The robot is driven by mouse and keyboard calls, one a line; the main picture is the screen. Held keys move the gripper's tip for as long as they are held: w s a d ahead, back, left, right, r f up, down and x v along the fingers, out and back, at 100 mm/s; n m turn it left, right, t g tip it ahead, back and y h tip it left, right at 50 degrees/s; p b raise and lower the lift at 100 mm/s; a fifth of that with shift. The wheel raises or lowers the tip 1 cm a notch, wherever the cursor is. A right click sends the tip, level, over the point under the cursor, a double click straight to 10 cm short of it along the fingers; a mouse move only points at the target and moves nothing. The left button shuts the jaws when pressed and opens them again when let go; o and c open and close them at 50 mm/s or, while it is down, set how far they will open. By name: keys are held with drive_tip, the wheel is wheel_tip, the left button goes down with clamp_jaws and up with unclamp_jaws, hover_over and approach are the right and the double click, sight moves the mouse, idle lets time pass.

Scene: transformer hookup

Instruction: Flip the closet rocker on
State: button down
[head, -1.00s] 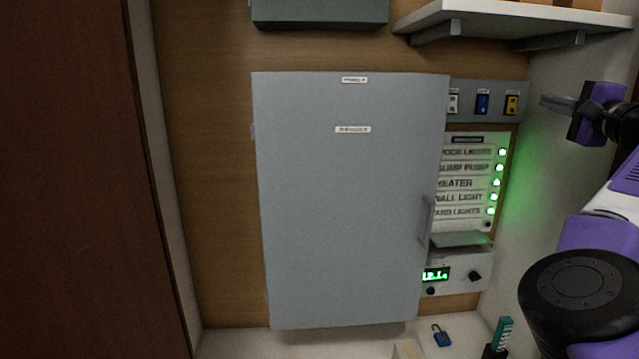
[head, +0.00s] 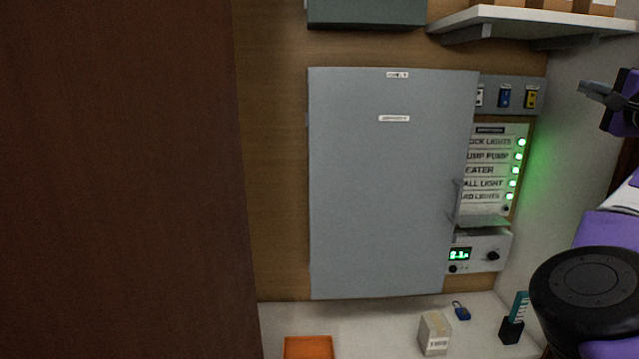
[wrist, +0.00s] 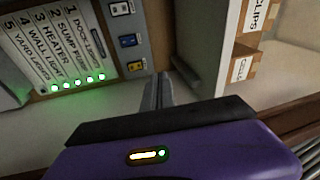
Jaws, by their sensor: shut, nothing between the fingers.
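A grey switch plate with rockers (head: 541,83) is on the back wall, right of the large grey cabinet door. A white rocker (head: 479,96), a blue rocker (head: 504,97) and a yellow rocker (head: 531,97) sit in a row; the door edge partly covers the white one in the head view. Their small labels are unreadable, so I cannot tell which is the closet rocker. The wrist view also shows the white (wrist: 121,8), blue (wrist: 129,41) and yellow (wrist: 136,66) rockers. My gripper (head: 583,88) is shut and empty, right of the plate and apart from it.
The grey cabinet door (head: 390,190) covers part of the labelled panel (head: 490,165) with its lit green lamps. A shelf (head: 530,22) with boxes is above the rockers. A brown upright panel (head: 115,180) fills the left. A counter below holds a blue padlock (head: 461,311) and a small box (head: 434,334).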

drive_tip(key=s+d+f+m+g+h, duration=0.1)
drive_tip(key=s+d+f+g+h, duration=0.1)
drive_tip(key=s+d+f+h, duration=0.5)
drive_tip(key=s+a+f+n+h, duration=0.35)
drive_tip(key=s+f, duration=0.45)
drive_tip(key=f, duration=0.4)
drive_tip(key=s+a+f+n+t+y+b, duration=0.1)
drive_tip(key=s+a+f+n+t+y, duration=0.2)
drive_tip(key=s+a+f+n+y, duration=0.85)
drive_tip(key=s+a+f+n+g, duration=0.1)
drive_tip(key=s+a+f+g, duration=0.1)
drive_tip(key=s+a+f, duration=0.5)
drive_tip(key=s+a+f+n+g+y, duration=0.1)
drive_tip(key=s+a+f+n+g, duration=0.1)
drive_tip(key=s+a+f, duration=0.5)
drive_tip(key=s+a+f+n+g+b, duration=0.1)
drive_tip(key=s+a+f+g, duration=0.1)
drive_tip(key=s+a+f, duration=0.5)
drive_tip(key=s+a, duration=0.6)
drive_tip(key=s, duration=0.7)
drive_tip(key=shift+a+n, duration=0.15)
drive_tip(key=shift+n, duration=0.15)
